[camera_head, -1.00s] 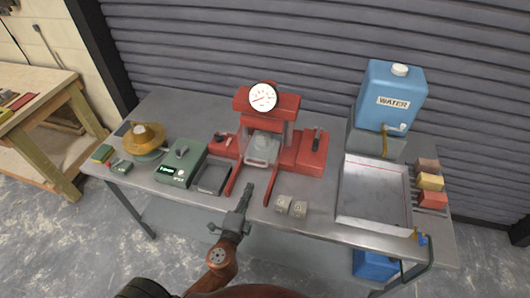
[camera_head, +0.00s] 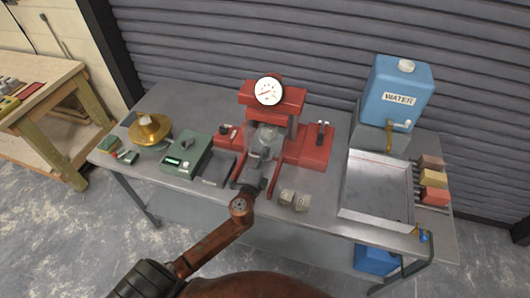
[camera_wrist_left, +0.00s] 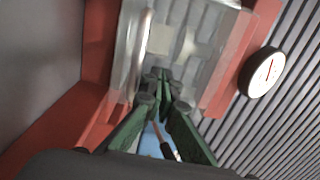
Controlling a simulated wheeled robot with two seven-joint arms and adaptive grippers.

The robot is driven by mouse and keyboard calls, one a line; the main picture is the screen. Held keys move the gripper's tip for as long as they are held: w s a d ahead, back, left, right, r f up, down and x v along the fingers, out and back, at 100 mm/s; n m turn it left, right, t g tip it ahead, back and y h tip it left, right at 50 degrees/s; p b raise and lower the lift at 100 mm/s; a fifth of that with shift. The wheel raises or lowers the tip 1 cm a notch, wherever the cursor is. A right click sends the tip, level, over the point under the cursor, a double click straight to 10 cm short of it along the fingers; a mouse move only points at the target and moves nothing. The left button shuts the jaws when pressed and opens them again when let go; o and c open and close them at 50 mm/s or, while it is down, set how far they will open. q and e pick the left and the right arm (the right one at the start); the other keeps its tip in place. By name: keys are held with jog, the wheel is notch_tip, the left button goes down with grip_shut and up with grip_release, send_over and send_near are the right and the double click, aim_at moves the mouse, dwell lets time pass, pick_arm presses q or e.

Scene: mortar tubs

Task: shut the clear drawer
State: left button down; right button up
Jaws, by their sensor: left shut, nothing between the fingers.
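The clear drawer (camera_head: 268,138) is at the front middle of the red press, under the round gauge. In the left wrist view its clear panel (camera_wrist_left: 190,35) fills the upper middle, with a pale bar along its left side. My left gripper (camera_head: 259,162) reaches in from the front between the two red rails and is at the drawer's near side. In the left wrist view its green fingers (camera_wrist_left: 160,82) are shut and empty, with their tips over the clear panel's lower edge. I cannot tell whether they touch it. My right gripper is not in view.
The red press (camera_head: 308,148) has rails reaching forward on both sides of my gripper. A green box (camera_head: 187,152) and dark tray stand left, small grey blocks (camera_head: 294,200) right. A metal tray (camera_head: 378,190) and blue water tank (camera_head: 397,92) are farther right.

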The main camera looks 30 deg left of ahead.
aim_at(268, 145)
pick_arm(q)
jog(key=shift+w, duration=0.15)
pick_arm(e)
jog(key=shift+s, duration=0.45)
pick_arm(q)
jog(key=x, duration=0.4)
jog(key=shift+w+a+b, duration=0.15)
jog(key=shift+w+b, duration=0.05)
jog(key=shift+b, duration=0.1)
jog(key=shift+s+r, duration=0.1)
jog(key=shift+r, duration=0.05)
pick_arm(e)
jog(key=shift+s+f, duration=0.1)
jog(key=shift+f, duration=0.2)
pick_arm(q)
jog(key=shift+s, duration=0.1)
jog(key=shift+s, duration=0.35)
jog(key=v, duration=1.3)
jog(key=shift+d, duration=0.25)
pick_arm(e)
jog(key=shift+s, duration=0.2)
